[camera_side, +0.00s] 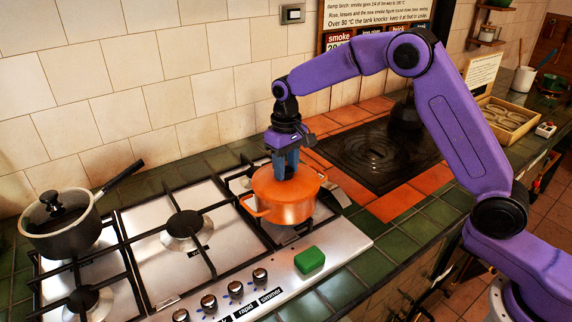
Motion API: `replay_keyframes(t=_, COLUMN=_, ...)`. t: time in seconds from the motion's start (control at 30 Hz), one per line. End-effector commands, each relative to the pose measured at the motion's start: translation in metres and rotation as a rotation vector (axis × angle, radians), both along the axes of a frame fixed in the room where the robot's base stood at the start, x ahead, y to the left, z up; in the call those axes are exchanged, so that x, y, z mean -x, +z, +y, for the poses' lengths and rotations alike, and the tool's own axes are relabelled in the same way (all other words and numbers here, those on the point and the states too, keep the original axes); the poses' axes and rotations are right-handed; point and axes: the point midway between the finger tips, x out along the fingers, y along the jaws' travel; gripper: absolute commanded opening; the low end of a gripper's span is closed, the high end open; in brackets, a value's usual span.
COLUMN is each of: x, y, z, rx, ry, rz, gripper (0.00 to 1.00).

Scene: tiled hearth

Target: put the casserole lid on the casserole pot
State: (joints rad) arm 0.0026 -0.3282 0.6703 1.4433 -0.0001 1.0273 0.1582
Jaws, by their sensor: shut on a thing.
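The orange casserole pot (284,211) stands on the right-hand part of the gas hob, with its side handles showing. The casserole lid (264,183), also orange, is at the top of the pot, under my gripper. My gripper (286,172) points straight down over the middle of the lid and is shut on it. The fingers hide the part of the lid they hold. Lid and rim look level and very close; I cannot tell whether the lid is fully seated.
A dark saucepan (66,238) with a glass lid stands at the left of the hob (226,222). A green block (309,260) lies in front of the pot. A black hotplate (372,152) is behind right. A wooden tray (508,118) is farther right. The tiled wall is close behind.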

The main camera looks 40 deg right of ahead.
Motion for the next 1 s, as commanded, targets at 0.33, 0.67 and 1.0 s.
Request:
replay_keyframes(t=0.33, x=-0.001, y=0.002, z=0.000, rx=-0.002, ry=0.000, rz=-0.004, gripper=0.41)
replay_keyframes(t=0.67, x=0.000, y=-0.001, z=0.000, rx=0.000, ry=0.000, rz=0.003, gripper=0.67)
replay_keyframes(t=1.0, x=0.000, y=0.033, z=0.000, rx=-0.002, ry=0.000, rz=-0.004, gripper=0.67)
